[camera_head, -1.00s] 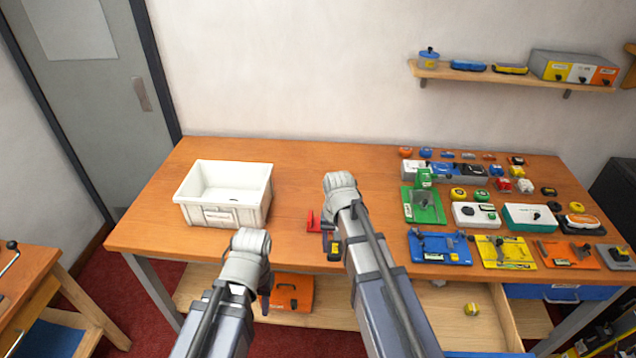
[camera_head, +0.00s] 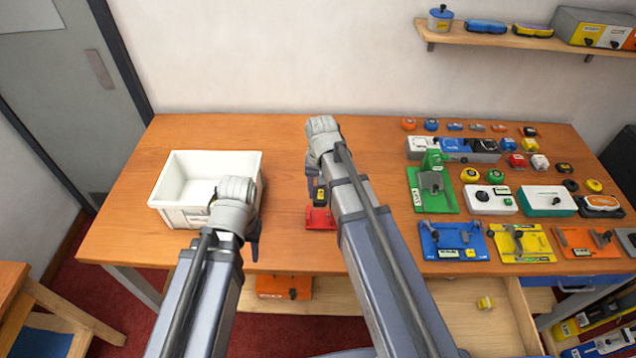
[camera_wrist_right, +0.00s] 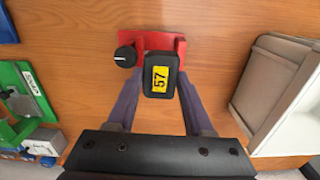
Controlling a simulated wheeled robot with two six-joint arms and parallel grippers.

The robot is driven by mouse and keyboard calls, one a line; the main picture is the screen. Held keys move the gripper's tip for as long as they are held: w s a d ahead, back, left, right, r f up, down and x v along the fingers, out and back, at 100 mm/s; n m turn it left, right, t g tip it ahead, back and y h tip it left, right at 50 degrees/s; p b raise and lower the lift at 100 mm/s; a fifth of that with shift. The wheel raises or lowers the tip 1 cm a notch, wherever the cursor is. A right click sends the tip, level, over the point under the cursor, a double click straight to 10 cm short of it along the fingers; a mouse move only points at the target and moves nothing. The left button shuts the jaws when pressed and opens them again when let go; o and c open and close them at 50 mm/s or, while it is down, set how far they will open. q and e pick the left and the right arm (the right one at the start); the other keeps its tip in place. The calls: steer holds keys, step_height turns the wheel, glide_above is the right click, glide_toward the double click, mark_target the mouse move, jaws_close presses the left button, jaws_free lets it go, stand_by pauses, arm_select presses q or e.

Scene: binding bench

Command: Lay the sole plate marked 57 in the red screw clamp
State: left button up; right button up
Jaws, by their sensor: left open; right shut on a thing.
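The sole plate marked 57 (camera_wrist_right: 160,82) is a small black block with a yellow number label. My right gripper (camera_wrist_right: 161,95) is shut on it, one finger on each side; the plate also shows in the head view (camera_head: 321,194). The red screw clamp (camera_wrist_right: 154,39) with its black knob (camera_wrist_right: 125,56) lies on the bench; in the head view the clamp (camera_head: 320,224) is partly hidden by my right arm. The plate's edge overlaps the clamp in the right wrist view; I cannot tell if they touch. My left gripper (camera_head: 253,243) is open and empty by the white bin.
The white bin (camera_head: 167,203) stands at the left of the bench (camera_head: 283,155). A green clamp (camera_head: 420,190), a blue fixture (camera_head: 430,240) and several other parts crowd the right side. Bare wood lies between bin and clamp.

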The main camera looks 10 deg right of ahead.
mark_target(321, 219)
steer(key=shift+s, duration=0.15)
steer(key=shift+f, duration=0.15)
steer(key=shift+f+b, duration=0.55)
steer(key=shift+b, duration=0.2)
step_height(321, 219, down, 4)
steer(key=b, duration=0.3)
steer(key=shift+r+b, duration=0.25)
steer(key=shift+b, duration=0.05)
steer(key=shift+f+b, duration=0.35)
steer(key=shift+f, duration=0.05)
stand_by(0.5)
steer(key=o, duration=1.2)
